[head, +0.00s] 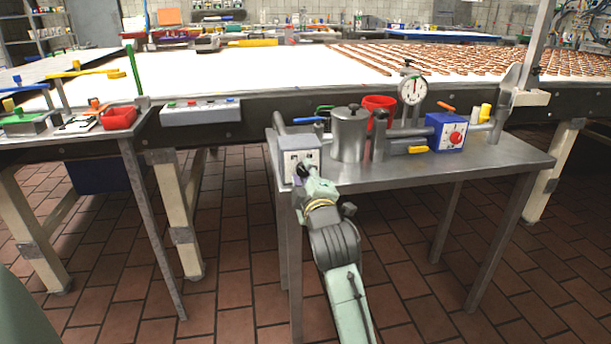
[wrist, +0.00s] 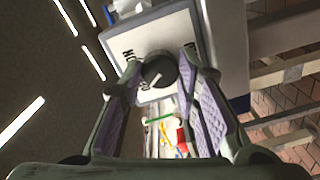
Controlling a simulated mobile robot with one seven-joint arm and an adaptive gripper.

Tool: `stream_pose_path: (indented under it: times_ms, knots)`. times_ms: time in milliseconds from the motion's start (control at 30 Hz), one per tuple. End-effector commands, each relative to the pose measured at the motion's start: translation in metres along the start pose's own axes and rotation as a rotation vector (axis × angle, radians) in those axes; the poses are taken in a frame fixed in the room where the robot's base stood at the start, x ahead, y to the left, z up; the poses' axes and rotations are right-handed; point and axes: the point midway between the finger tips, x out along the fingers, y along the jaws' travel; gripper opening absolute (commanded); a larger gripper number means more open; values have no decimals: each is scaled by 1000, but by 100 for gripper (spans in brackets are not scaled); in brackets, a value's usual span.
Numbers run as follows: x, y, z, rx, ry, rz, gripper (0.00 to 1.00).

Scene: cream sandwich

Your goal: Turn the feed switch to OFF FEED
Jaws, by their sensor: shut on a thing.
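The feed switch is a dark round knob (wrist: 158,70) with a light pointer line, on the pale face of a grey box (head: 299,158) at the left end of the small steel table. My gripper (head: 305,168) is at the front of this box. In the wrist view my gripper (wrist: 158,75) has its two purple-padded fingers on either side of the knob, shut on it. Dark lettering shows on the plate beside the knob, partly hidden by the fingers. I cannot read which setting the pointer marks.
On the steel table (head: 450,175) stand a metal cylinder (head: 349,135), a red cup (head: 380,105), a dial gauge (head: 412,91) and a blue box with a red knob (head: 445,131). A white conveyor (head: 230,70) runs behind. Tiled floor is open in front.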

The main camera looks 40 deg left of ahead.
Motion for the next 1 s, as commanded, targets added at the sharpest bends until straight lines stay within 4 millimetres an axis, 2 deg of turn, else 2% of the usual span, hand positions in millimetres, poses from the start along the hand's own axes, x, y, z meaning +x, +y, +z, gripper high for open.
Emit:
stream_pose_path:
  times_ms: [67,100,400,767,867,1000]
  knots:
    - [0,-1,0,-1,-1,-3,1]
    - [0,-1,0,-1,-1,-3,30]
    - [0,-1,0,0,0,-1,50]
    - [-4,0,0,1,0,0,50]
    - [-16,0,0,3,0,0,50]
    - [-45,0,0,3,-1,1,50]
